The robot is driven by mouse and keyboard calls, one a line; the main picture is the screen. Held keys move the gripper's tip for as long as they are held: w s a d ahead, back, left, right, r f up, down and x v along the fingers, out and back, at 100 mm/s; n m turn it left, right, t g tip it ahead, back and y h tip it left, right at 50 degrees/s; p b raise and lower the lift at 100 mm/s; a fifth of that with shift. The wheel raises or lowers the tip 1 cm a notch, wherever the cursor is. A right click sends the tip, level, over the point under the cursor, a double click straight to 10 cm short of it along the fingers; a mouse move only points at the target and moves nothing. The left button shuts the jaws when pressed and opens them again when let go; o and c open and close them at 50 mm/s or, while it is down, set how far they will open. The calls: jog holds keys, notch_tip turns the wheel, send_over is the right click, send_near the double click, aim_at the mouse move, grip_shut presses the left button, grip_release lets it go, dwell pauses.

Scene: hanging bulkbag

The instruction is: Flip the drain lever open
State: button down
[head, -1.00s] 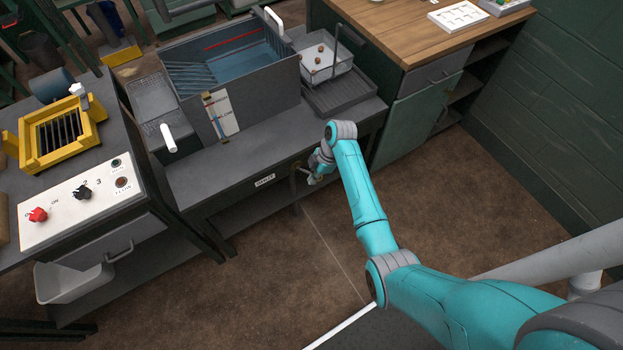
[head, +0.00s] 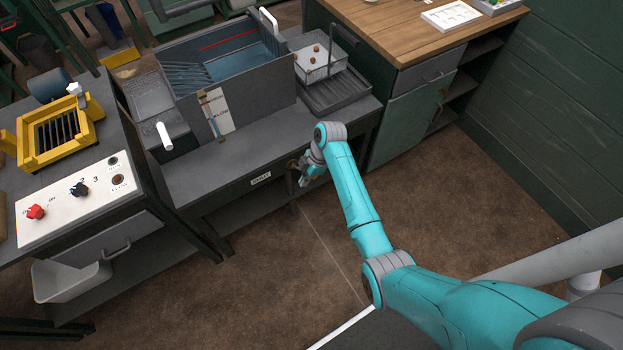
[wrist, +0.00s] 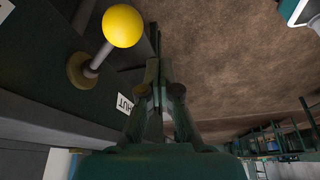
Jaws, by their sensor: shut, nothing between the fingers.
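The drain lever shows in the wrist view as a yellow ball knob (wrist: 123,26) on a grey rod. The rod stands out from a brass-coloured round base (wrist: 82,71) on the dark bench front. My gripper (wrist: 156,40) is shut and empty. Its fingers lie to the right of the knob in the picture, apart from it. A white label (wrist: 125,104) reading "HUT", partly covered, sits beside the lever base. In the head view my gripper (head: 306,181) is at the front edge of the grey bench, and the lever is mostly hidden by it.
A control panel (head: 80,195) stands at left, a wooden-topped cabinet (head: 420,45) at right. Floor in front is clear.

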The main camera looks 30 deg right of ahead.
jog(key=a+v, duration=0.1)
jog(key=v, duration=0.8)
jog(key=shift+w+r, duration=0.55)
jog(key=shift+w, duration=0.3)
jog(key=s+a+f+m+t+h, duration=0.1)
jog(key=s+a+f+m+t, duration=0.15)
jog(key=s+f, duration=0.45)
jog(key=s+a+f+m+t+h, duration=0.15)
jog(key=s+a+f+m, duration=0.25)
jog(key=s, duration=0.5)
jog(key=s+a+r+m+t+h, duration=0.1)
jog(key=s+r+m+t, duration=0.1)
jog(key=s, duration=0.5)
jog(key=s+a+r+m+t, duration=0.1)
jog(key=s+r+m+t, duration=0.15)
jog(key=s, duration=0.45)
jog(key=s+r+m+t, duration=0.2)
jog(key=s+r, duration=0.4)
jog(key=r, duration=0.6)
jog(key=s+r+m+t, duration=0.2)
jog(key=s+r, duration=0.5)
jog(key=r, duration=0.4)
jog(key=shift+s+a+r+t, duration=0.3)
jog(key=shift+a+r+t, duration=0.1)
jog(key=shift+t, duration=0.25)
